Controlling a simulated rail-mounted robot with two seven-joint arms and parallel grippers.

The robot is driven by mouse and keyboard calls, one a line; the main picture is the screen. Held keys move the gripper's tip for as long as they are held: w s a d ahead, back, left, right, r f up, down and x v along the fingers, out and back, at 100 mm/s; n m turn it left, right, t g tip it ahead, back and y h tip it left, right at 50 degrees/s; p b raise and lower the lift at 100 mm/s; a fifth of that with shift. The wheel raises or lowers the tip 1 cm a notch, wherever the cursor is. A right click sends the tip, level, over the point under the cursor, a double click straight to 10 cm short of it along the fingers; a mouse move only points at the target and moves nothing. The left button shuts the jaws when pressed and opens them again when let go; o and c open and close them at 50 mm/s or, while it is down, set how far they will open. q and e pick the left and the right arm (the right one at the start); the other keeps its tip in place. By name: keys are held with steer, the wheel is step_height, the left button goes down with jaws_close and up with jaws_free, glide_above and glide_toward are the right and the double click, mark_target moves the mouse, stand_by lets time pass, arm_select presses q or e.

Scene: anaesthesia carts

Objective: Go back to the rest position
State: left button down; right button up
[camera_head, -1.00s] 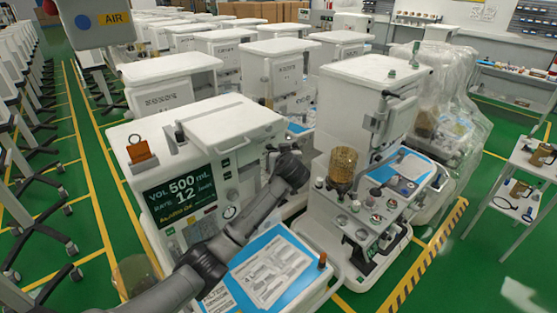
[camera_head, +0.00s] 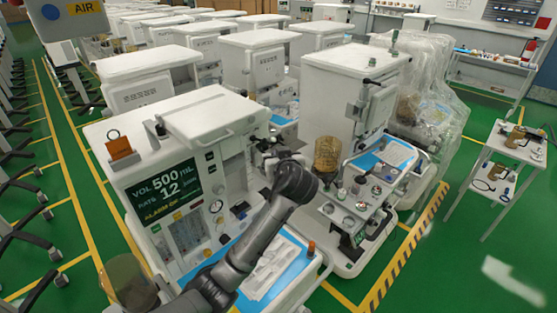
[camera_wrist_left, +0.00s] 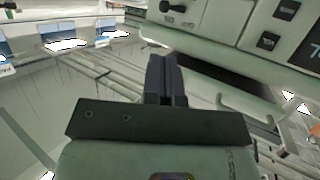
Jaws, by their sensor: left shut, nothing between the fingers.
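My left arm comes in from the bottom of the head view and bends back at its wrist in front of the anaesthesia cart with the dark screen (camera_head: 165,191). My left gripper (camera_head: 262,152) is small and partly hidden there, beside that cart's right side. In the left wrist view, the dark fingers of the left gripper (camera_wrist_left: 164,70) are shut together with nothing between them. A pale cart body with dark knobs and labels (camera_wrist_left: 225,22) lies beyond the fingers. I cannot tell whether the gripper touches the cart. My right gripper is in neither view.
A blue-topped work surface with papers (camera_head: 272,268) lies close beside my left arm. A second cart (camera_head: 345,90) with an amber canister (camera_head: 328,154) stands to the right. A white side table (camera_head: 497,160) is farther right. Green floor (camera_head: 440,270) is open at the lower right.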

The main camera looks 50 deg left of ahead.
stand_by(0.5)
arm_select(q)
steer(key=s+d+r+m+t+h, duration=0.1)
steer(key=d+r+m+t+h, duration=0.35)
steer(key=d+m, duration=0.4)
steer(key=s+d+f+m+h, duration=0.4)
steer(key=s+d+f+h, duration=0.1)
steer(key=d+f, duration=0.15)
steer(key=s+d+f+m+g+h, duration=0.15)
steer(key=s+d+f+g, duration=0.25)
steer(key=s+f, duration=1.1)
steer(key=s+d+f+g+h, duration=0.2)
steer(key=s+d+f+g, duration=0.2)
steer(key=s+f, duration=1.05)
step_height(320, 180, up, 14)
steer(key=s+p, duration=0.1)
steer(key=p, duration=1.2)
steer(key=shift+a+f+p, duration=0.15)
steer(key=shift+a+p, duration=0.1)
steer(key=shift+p, duration=0.1)
